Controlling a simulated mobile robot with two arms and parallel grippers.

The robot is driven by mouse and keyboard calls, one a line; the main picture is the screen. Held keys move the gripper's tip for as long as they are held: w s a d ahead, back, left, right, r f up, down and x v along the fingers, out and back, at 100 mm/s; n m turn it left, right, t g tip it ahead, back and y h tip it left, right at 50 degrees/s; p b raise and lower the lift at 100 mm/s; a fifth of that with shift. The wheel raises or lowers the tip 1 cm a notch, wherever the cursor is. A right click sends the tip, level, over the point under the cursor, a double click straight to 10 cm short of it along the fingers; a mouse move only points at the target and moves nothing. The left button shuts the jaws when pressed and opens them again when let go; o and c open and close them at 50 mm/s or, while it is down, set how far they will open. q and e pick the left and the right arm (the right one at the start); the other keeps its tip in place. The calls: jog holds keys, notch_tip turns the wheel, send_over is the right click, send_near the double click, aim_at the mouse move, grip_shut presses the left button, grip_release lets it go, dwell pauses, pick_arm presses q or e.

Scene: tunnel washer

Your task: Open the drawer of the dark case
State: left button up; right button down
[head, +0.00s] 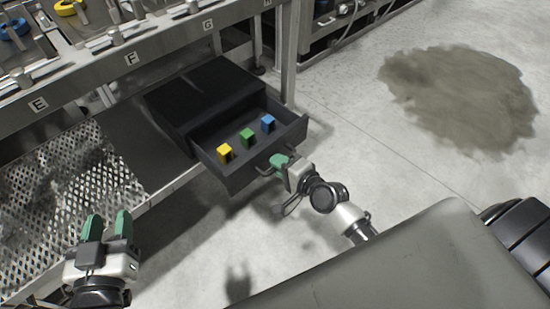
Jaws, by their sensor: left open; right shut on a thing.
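The dark case (206,89) sits on the lower shelf under the lettered bench. Its drawer (238,181) is pulled out toward me. Inside the drawer stand a yellow block (225,153), a green block (247,138) and a blue block (268,123). My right gripper (274,164) has its green fingers shut on the drawer's handle (262,170) at the drawer front. My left gripper (107,222) is at the lower left, open and empty, apart from the case and above the floor and mesh shelf edge.
A perforated metal shelf (70,195) lies left of the case. The bench rail (165,45) with letter labels runs above, and a metal post (290,50) stands behind the case's right side. Concrete floor on the right is clear except for a dark stain (460,98).

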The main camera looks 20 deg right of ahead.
pick_arm(q)
jog(key=shift+f, duration=0.1)
pick_arm(e)
jog(key=shift+s, duration=0.1)
jog(key=c, duration=1.1)
grip_release()
jog(key=shift+c, duration=0.2)
pick_arm(q)
jog(key=f+g, duration=0.2)
jog(key=s+a+f+g+y+p, duration=0.1)
jog(key=shift+f, duration=0.15)
pick_arm(e)
jog(key=v, duration=1)
jog(key=shift+s, duration=0.35)
